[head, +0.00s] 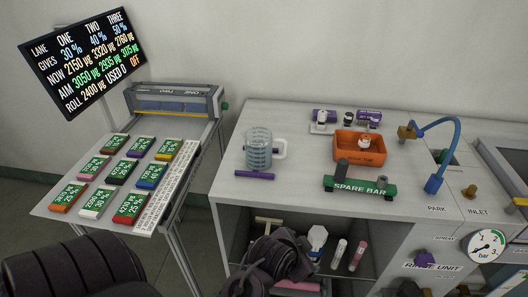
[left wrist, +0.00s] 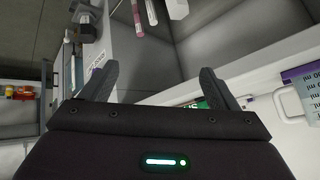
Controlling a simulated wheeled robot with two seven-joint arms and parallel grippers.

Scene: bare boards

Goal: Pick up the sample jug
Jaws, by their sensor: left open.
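The sample jug (head: 258,147) is a clear, blue-tinted vessel with measuring marks and a white handle at its right. It stands upright on the left part of the pale bench top. My left gripper (head: 277,256) is lower and nearer, in front of the open shelf and clear of the jug. In the left wrist view its two fingers (left wrist: 155,82) are spread with nothing between them. A white loop handle and printed marks (left wrist: 285,105) at that view's right edge may be the jug; I cannot tell for sure. My right gripper is not in view.
A purple bar (head: 254,175) lies in front of the jug. An orange tray (head: 342,150), a green spare bar rack (head: 350,190) and a blue hose (head: 452,150) stand to the right. The shelf below holds tubes (head: 339,253). A side table (head: 60,206) with colored blocks is at left.

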